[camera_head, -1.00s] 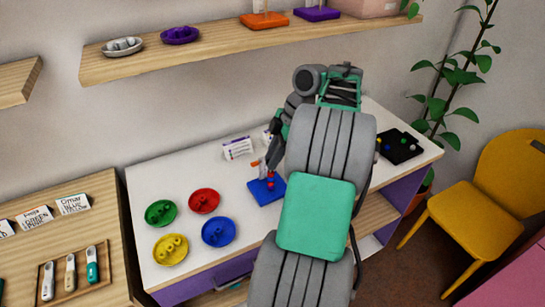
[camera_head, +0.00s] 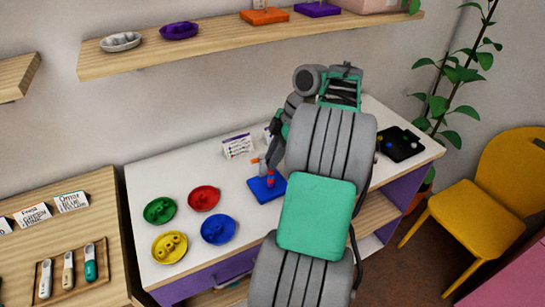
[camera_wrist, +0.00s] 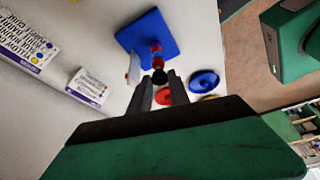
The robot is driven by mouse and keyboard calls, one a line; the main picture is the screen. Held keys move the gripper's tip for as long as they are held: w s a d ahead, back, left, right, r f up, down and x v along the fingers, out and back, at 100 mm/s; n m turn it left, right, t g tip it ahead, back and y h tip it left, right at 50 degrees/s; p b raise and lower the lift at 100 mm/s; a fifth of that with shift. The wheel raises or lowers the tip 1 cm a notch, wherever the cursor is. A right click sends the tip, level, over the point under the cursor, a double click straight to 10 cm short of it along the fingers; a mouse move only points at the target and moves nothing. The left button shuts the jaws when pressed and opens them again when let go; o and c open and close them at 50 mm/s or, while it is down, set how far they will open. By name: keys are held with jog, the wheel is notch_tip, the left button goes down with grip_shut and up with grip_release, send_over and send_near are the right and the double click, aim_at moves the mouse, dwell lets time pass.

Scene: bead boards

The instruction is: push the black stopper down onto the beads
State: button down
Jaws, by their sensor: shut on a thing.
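The blue board (camera_head: 258,193) lies on the white table, with a short upright stack of red and blue beads (camera_head: 270,182) on it. In the wrist view the board (camera_wrist: 147,28) is at the top, with red beads (camera_wrist: 156,61) in line below it. The black stopper (camera_wrist: 159,77) is at the near end of that line, between my fingertips. My gripper (camera_wrist: 159,80) is shut on the stopper, over the bead stack. In the head view my gripper (camera_head: 273,157) is above the board, and my arm partly hides it. I cannot tell whether the stopper touches the top bead.
Green (camera_head: 160,202), red (camera_head: 190,199), yellow (camera_head: 157,251) and blue (camera_head: 207,238) dishes stand left of the board. White printed boxes (camera_head: 238,147) stand behind it. A black board (camera_head: 400,152) lies at the table's right end. A wooden shelf (camera_head: 200,61) hangs above.

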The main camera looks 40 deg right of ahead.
jog(key=shift+f+b, duration=0.45)
jog(key=shift+f, duration=0.2)
dwell(0.6)
jog(key=c, duration=1.1)
grip_release()
jog(key=shift+r, duration=0.1)
jog(key=shift+c, duration=0.2)
jog(key=p+v, duration=0.4)
jog(key=v, duration=0.3)
jog(key=shift+r, duration=0.35)
jog(key=shift+s+d, duration=0.1)
